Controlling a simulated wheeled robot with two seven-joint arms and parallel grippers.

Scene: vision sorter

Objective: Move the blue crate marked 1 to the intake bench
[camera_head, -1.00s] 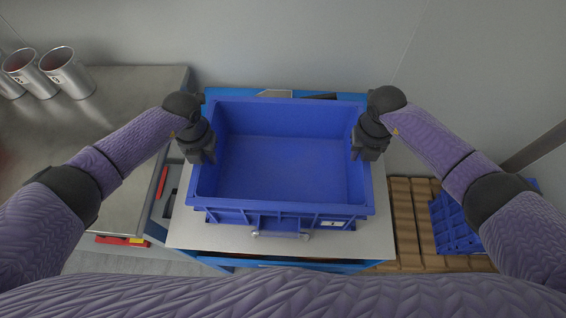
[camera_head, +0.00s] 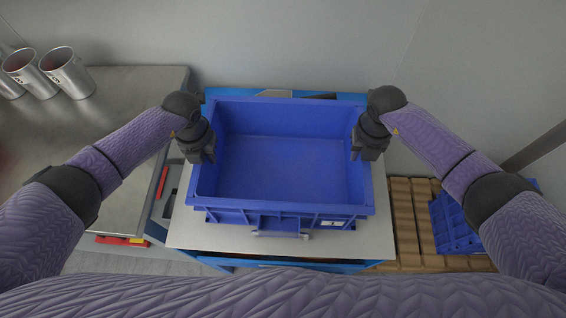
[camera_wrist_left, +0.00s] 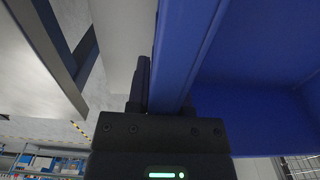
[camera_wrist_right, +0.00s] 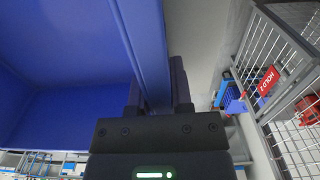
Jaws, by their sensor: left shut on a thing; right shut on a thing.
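The blue crate (camera_head: 285,212) is in the middle of the head view, over a grey-topped blue stand, and looks empty inside. A small white label shows on its near wall; I cannot read the mark. My left gripper (camera_head: 203,152) is shut on the crate's left rim, which shows between the fingers in the left wrist view (camera_wrist_left: 182,55). My right gripper (camera_head: 366,150) is shut on the right rim, also between the fingers in the right wrist view (camera_wrist_right: 143,50). I cannot tell whether the crate touches the stand.
The stand's grey top (camera_head: 205,232) shows around the crate. A steel bench (camera_head: 115,120) with several metal cups (camera_head: 67,73) stands at the left. At the right, another blue crate (camera_head: 455,228) sits on a wooden pallet (camera_head: 408,225). A grey wall closes the back.

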